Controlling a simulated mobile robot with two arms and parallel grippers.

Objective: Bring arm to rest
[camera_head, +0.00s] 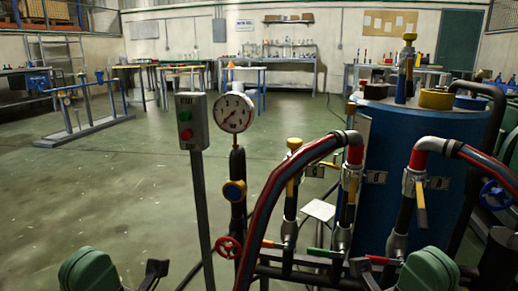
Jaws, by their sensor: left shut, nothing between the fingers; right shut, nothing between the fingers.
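My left gripper (157,267) is a small dark shape at the bottom edge, right of my green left arm part (90,271). It is shut and empty. My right gripper (360,267) is a similar dark shape at the bottom, left of my green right arm part (428,271). It is shut and empty, and it overlaps the pipework in the picture. Both arms sit low and mirror each other. Most of each arm is cut off by the bottom edge.
Ahead stand a control post (192,122) with green and red buttons, a pressure gauge (234,112) and a red valve wheel (228,247). Hoses (290,180) and a blue tank (410,140) fill the right. Open green floor (90,190) lies left; benches stand behind.

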